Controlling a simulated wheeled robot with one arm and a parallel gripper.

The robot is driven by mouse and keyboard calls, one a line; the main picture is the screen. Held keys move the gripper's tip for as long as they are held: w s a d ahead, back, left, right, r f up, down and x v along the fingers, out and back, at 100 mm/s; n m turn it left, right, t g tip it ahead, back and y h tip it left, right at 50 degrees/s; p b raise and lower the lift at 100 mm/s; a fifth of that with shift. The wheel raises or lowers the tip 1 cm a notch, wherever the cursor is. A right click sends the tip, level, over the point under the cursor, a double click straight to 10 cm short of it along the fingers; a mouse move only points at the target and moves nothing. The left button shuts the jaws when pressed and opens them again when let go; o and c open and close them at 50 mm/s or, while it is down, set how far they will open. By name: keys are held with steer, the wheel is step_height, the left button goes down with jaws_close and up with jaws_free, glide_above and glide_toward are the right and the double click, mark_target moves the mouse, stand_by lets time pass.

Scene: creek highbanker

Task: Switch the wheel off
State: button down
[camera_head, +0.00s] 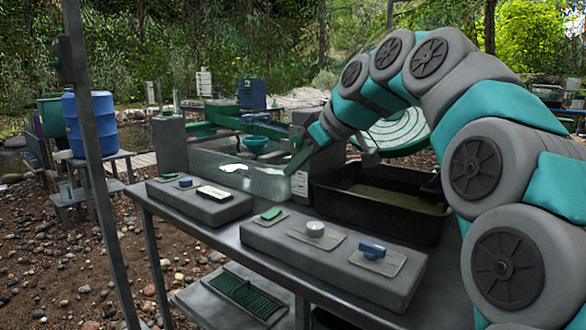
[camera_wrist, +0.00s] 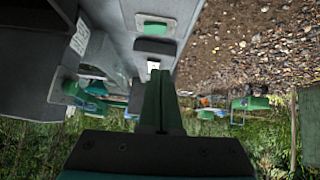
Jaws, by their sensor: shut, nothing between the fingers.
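The green spiral wheel (camera_head: 405,130) stands behind the black tub, partly hidden by my arm. Several small controls sit on two grey blocks on the bench. The right block (camera_head: 350,275) carries a green control (camera_head: 271,213), a round pale knob (camera_head: 315,229) and a blue lever (camera_head: 372,250). I cannot tell which control belongs to the wheel. My gripper (camera_head: 291,171) is shut and empty above the bench; its green fingers also show in the wrist view (camera_wrist: 160,85).
A black tub (camera_head: 380,215) stands behind the right block. A metal trough (camera_head: 240,178) lies behind the left block. A grey post (camera_head: 92,130) rises at the front left. A green ribbed tray (camera_head: 243,291) rests on the lower shelf. A blue barrel (camera_head: 90,123) stands further left.

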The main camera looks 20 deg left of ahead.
steer(key=shift+w, duration=0.15)
steer(key=w+b, duration=0.1)
steer(key=b, duration=0.4)
steer(key=shift+w+d+r+t, duration=0.15)
steer(key=shift+w+r+t, duration=0.05)
steer(key=shift+t, duration=0.1)
steer(key=shift+s+b, duration=0.15)
steer(key=shift+b, duration=0.25)
steer(key=b, duration=0.2)
glide_above(271, 214)
steer(key=d, duration=0.1)
step_height(271, 214, down, 7)
steer(key=shift+d+f, duration=0.1)
steer(key=shift+d, duration=0.05)
steer(key=shift+w+d+f+b, duration=0.1)
steer(key=shift+w+f+b, duration=0.1)
steer(key=shift+f, duration=0.45)
steer(key=shift+w+a+f+b, duration=0.1)
steer(key=shift+f+b, duration=0.15)
steer(key=shift+f, duration=0.35)
steer(key=shift+w+d+f+b, duration=0.1)
steer(key=shift+f+b, duration=0.1)
steer(key=shift+f, duration=0.45)
